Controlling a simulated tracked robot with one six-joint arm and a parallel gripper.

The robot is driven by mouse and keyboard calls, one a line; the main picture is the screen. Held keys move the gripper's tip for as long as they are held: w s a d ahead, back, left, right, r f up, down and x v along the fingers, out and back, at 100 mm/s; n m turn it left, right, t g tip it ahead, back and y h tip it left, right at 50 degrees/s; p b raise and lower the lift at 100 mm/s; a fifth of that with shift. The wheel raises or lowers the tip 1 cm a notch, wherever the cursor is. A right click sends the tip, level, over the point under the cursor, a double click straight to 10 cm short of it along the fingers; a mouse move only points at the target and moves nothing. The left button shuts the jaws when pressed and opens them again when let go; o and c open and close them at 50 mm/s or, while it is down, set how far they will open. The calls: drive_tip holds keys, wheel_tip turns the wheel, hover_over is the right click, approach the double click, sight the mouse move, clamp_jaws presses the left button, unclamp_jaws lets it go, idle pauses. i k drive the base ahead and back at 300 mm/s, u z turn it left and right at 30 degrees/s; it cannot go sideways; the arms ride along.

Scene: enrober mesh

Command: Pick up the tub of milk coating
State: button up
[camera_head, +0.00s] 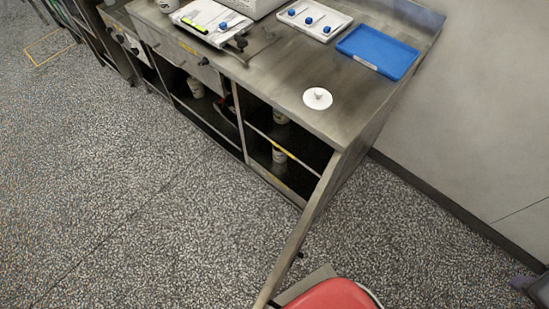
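Several small pale tubs are in view, and their labels are too small to read, so I cannot tell which holds milk coating. One tub (196,88) stands in the left open bay of the steel cabinet (270,75). In the right bay, one tub (280,117) is on the upper shelf and another tub (279,155) is lower down; both are partly in shadow. A further tub (168,5) stands on the worktop at the top edge, cut off by the frame. My gripper is not in view.
On the worktop are a white round lid-like disc (318,98), a blue tray (377,52), a white tray with blue-topped items (314,19) and papers (211,20).

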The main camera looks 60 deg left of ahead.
sight(280, 156)
drive_tip(key=u, duration=0.05)
drive_tip(key=k, duration=1.6)
drive_tip(key=u, duration=1.55)
drive_tip(key=i, duration=1.5)
drive_tip(key=u, duration=0.05)
